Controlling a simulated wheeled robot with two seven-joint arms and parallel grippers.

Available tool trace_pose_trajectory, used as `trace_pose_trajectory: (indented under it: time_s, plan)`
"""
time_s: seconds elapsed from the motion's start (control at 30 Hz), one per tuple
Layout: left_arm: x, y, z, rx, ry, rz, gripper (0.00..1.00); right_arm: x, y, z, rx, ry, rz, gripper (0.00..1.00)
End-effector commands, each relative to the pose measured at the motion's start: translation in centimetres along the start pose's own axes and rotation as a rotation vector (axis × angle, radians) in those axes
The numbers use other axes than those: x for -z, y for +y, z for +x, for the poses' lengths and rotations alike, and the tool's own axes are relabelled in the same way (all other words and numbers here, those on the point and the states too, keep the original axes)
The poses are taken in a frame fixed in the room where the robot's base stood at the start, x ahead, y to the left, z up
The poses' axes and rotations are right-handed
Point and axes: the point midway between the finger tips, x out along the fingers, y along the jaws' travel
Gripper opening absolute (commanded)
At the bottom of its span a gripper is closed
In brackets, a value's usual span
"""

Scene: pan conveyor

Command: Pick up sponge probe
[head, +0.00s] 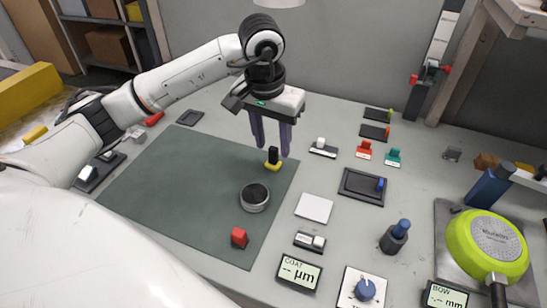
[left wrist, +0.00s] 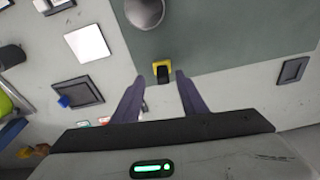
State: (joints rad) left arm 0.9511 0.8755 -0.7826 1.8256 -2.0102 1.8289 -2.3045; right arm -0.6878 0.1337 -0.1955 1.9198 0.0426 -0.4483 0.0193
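The sponge probe (head: 273,160), which I take to be the small piece with a black upright handle and a yellow base, stands on the green mat (head: 180,185) near its right edge. It also shows in the left wrist view (left wrist: 162,71), where it appears between and just beyond the fingertips. My left gripper (head: 271,151) is open and empty, pointing down with its two purple fingers apart, close above the probe. In the left wrist view the open fingers (left wrist: 159,77) show a clear gap to each side of it. My right gripper is not in view.
A white square plate (head: 314,207), a dark tray (head: 362,187) and gauges lie to the right. A green pan (head: 487,244) is at far right.

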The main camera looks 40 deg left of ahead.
Motion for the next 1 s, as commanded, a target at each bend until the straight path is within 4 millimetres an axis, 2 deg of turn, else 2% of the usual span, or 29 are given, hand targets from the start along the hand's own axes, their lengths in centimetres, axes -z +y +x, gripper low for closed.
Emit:
trace_pose_trajectory:
  time_s: [0.23,0.53,0.57,0.7,0.8,1.0]
  plan:
    - [0.5,-0.4,3.6,-0.002,-0.004,0.0,0.39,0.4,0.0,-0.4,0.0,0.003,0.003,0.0]
    - [0.5,-0.5,4.2,-0.002,0.0,0.0,0.39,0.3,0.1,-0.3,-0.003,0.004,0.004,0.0]
    - [0.5,-0.5,4.2,-0.002,0.0,0.0,0.37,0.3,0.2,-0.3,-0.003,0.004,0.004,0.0]
    - [0.5,-0.5,4.2,-0.002,0.0,0.0,0.14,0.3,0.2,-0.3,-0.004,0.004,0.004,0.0]
    - [0.5,-0.5,4.2,-0.002,0.0,0.0,0.0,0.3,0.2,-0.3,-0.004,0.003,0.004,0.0]
    - [0.6,-0.5,4.1,-0.002,0.0,-0.001,0.0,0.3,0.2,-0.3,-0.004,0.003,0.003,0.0]
